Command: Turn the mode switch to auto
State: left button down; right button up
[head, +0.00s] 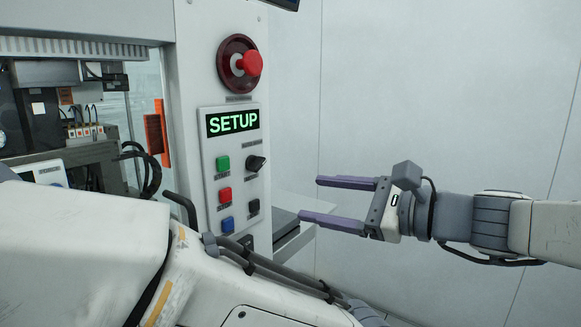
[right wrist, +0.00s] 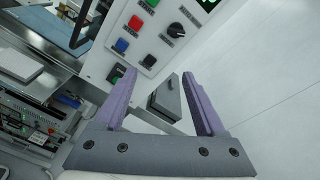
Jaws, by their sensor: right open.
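The mode switch (head: 256,163) is a black rotary knob on the grey control panel (head: 207,160), to the right of the green button. Its pointer is tilted, and it also shows in the right wrist view (right wrist: 176,30). The display (head: 232,122) above it reads SETUP in green. My right gripper (head: 318,200) is open and empty, to the right of the panel and apart from the knob, its purple fingers pointing left. In the right wrist view the knob lies beyond and between the fingertips. I cannot make out my left gripper.
A red emergency stop (head: 249,64) sticks out above the display. Green (head: 223,163), red (head: 225,194) and blue (head: 227,224) buttons and a small black knob (head: 253,207) sit near the switch. A grey box (head: 286,222) juts out below right.

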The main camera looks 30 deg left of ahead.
aim_at(261, 163)
jog(key=shift+m+y, duration=0.4)
jog(key=shift+y, duration=0.3)
jog(key=a+r+p, duration=0.1)
jog(key=a, duration=0.2)
jog(key=w+a+r+p, duration=0.1)
jog(key=a, duration=0.3)
jog(key=a+r+p, duration=0.2)
jog(key=a, duration=0.1)
jog(key=shift+w+a, duration=0.15)
jog(key=shift+w+a+f, duration=0.1)
jog(key=shift+a+f, duration=0.1)
jog(key=shift+a, duration=0.3)
grip_shut()
